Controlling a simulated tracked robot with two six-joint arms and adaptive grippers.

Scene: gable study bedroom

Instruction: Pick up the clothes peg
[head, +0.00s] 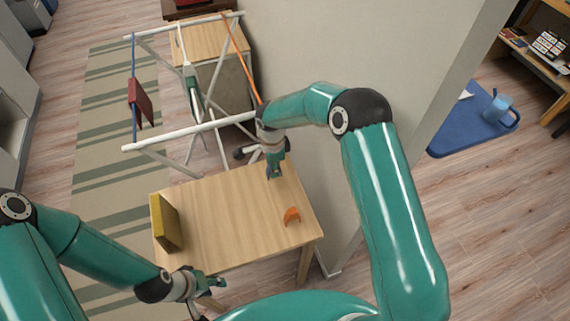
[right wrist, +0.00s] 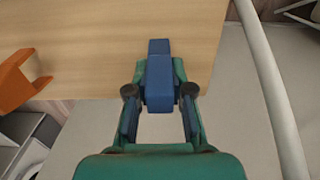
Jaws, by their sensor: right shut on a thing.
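The blue clothes peg (right wrist: 159,78) is between the fingers of my right gripper (right wrist: 160,100) in the right wrist view. The fingers are shut on it from both sides and its far end points out over the wooden table (right wrist: 90,60). In the head view my right gripper (head: 275,170) is at the far edge of the table (head: 235,215), pointing down. I cannot tell whether the peg touches the tabletop. My left gripper (head: 208,283) is low in the head view at the table's near edge; its fingers are too small to read.
An orange arch-shaped piece (head: 292,215) lies on the table's right side. A yellow upright block (head: 166,222) stands at its left edge. A white drying rack (head: 190,130) with hanging cloths is behind the table. A wall (head: 330,170) closes in on the right. The table's middle is clear.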

